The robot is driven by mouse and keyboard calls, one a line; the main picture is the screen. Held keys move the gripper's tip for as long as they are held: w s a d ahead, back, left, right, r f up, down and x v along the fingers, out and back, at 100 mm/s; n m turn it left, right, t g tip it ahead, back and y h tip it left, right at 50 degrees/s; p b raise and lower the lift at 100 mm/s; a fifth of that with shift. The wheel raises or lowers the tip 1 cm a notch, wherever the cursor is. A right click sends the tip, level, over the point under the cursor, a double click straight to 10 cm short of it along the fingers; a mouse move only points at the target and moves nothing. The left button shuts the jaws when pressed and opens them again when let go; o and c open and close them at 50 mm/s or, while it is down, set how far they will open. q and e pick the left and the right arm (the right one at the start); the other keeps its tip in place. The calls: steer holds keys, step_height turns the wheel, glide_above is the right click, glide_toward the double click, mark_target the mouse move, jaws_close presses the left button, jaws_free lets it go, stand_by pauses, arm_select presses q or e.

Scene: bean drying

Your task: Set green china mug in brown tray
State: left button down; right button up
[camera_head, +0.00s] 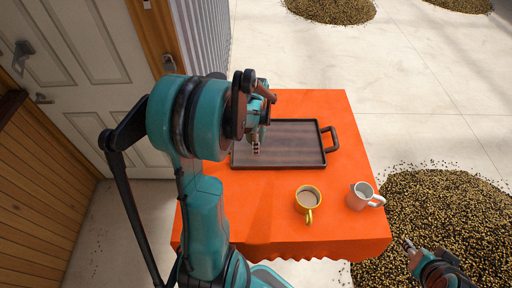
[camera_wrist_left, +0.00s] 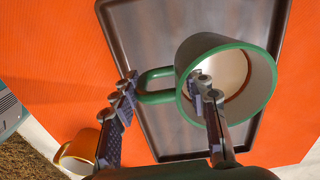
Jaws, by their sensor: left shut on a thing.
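The green china mug (camera_wrist_left: 232,68) shows in the left wrist view, with a green rim, a green handle and a pale inside. My left gripper (camera_wrist_left: 166,88) is shut on it, with one finger inside the mug and the other out past the handle. The mug appears over the brown tray (camera_wrist_left: 135,65); whether it touches the tray is unclear. In the head view the tray (camera_head: 296,145) lies on the orange table, partly behind my left arm, which hides the mug. My left gripper (camera_head: 257,140) is above the tray's left part. My right gripper (camera_head: 410,246) is at the lower right, empty-looking.
The yellow mug also shows in the left wrist view (camera_wrist_left: 80,150). A bean pile (camera_head: 440,215) lies right of the table.

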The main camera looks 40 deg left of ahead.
arm_select(q)
steer(key=shift+w+a+f, duration=0.1)
steer(key=shift+f, duration=1.45)
steer(key=shift+f+b, duration=0.15)
steer(key=shift+b, duration=0.15)
steer(key=c, duration=0.8)
jaws_free()
